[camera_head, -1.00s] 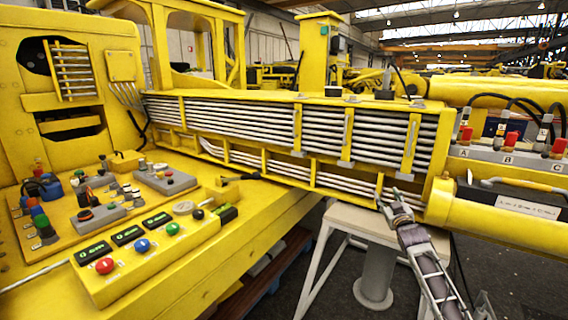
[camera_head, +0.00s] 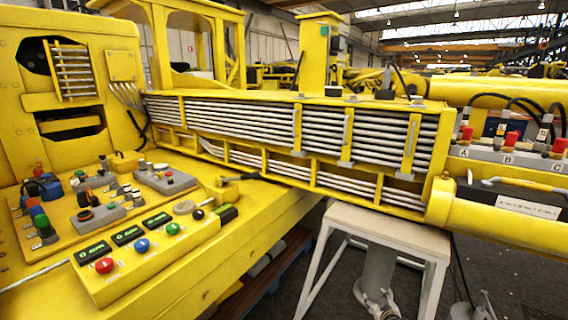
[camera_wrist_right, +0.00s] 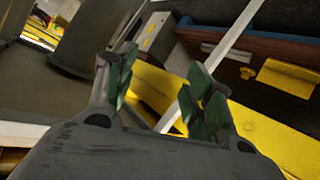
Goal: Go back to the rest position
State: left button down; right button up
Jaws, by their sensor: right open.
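My left gripper is not in view.
A white stand (camera_head: 388,229) is under the boom's right end. A yellow control panel with buttons (camera_head: 143,246) fills the lower left. At right is a grey box with red connectors labelled A, B, C (camera_head: 510,158). Dark floor (camera_head: 338,290) is beside the stand.

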jog(key=s+a+f+g, duration=0.2)
jog(key=s+f+g, duration=0.1)
jog(key=s+f, duration=1)
jog(key=s+a+f+g, duration=0.2)
jog(key=s+f+g, duration=0.1)
jog(key=s+f, duration=1)
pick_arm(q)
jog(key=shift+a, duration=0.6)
pick_arm(e)
jog(key=s+a+f+g, duration=0.1)
jog(key=s+f, duration=0.3)
jog(key=s, duration=0.9)
jog(key=s+a+f+g, duration=0.2)
jog(key=s+f, duration=0.3)
jog(key=s, duration=0.7)
jog(key=s+a+f+g, duration=0.2)
jog(key=s+f, duration=0.2)
jog(key=s, duration=0.9)
jog(key=shift+s+f+y, duration=0.3)
jog(key=shift+y, duration=0.1)
